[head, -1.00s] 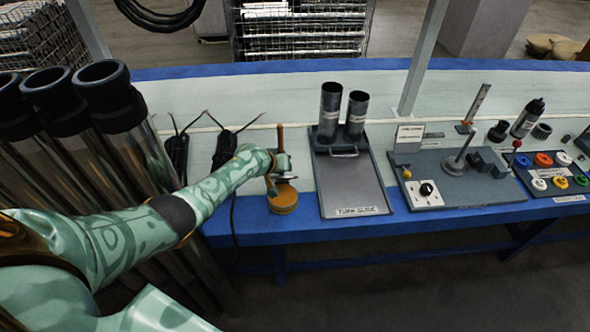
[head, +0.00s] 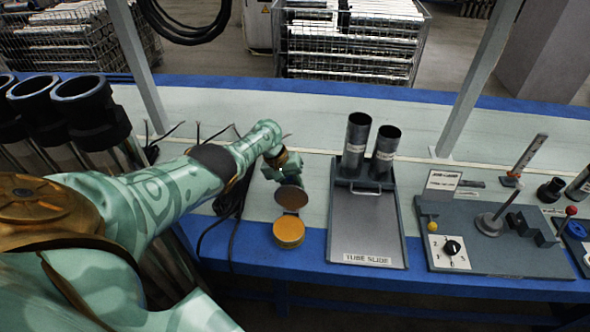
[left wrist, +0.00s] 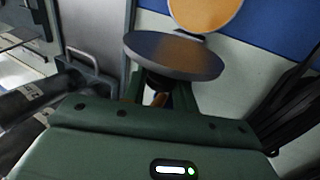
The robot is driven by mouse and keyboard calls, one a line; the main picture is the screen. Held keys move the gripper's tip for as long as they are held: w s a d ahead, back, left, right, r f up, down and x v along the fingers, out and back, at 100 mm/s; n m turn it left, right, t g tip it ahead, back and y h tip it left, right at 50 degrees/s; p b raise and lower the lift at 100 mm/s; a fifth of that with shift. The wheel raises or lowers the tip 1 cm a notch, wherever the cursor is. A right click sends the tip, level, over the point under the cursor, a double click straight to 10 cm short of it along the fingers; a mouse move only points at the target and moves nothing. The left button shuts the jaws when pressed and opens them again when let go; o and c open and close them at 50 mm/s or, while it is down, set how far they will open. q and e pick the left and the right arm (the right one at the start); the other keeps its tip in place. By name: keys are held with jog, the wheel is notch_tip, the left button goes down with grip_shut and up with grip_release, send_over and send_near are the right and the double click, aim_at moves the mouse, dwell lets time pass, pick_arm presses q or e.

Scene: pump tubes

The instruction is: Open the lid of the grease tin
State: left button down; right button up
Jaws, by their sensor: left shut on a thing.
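The round grease tin (head: 289,234) stands near the front edge of the bench, with yellow-orange grease showing at its open top. It also shows at the top of the left wrist view (left wrist: 205,10). Its brown-grey lid (head: 291,199) is off the opening, tilted up at the tin's far side. The lid (left wrist: 175,56) hides part of the fingers in the wrist view. My left gripper (head: 289,181) is behind the lid and shut on it; the exact grip point is largely hidden. My right gripper is not in view.
The tube slide tray (head: 368,225) with two dark upright tubes stands just right of the tin. Black cables (head: 232,195) lie to its left. Large tubes (head: 90,110) stand at far left. A grey fixture board (head: 500,248) is further right.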

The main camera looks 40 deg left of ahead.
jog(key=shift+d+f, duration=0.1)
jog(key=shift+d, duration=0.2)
pick_arm(q)
jog(key=c, duration=1.1)
grip_release()
jog(key=shift+f, duration=0.1)
jog(key=p+v, duration=1)
jog(key=v, duration=0.6)
jog(key=shift+a, duration=0.15)
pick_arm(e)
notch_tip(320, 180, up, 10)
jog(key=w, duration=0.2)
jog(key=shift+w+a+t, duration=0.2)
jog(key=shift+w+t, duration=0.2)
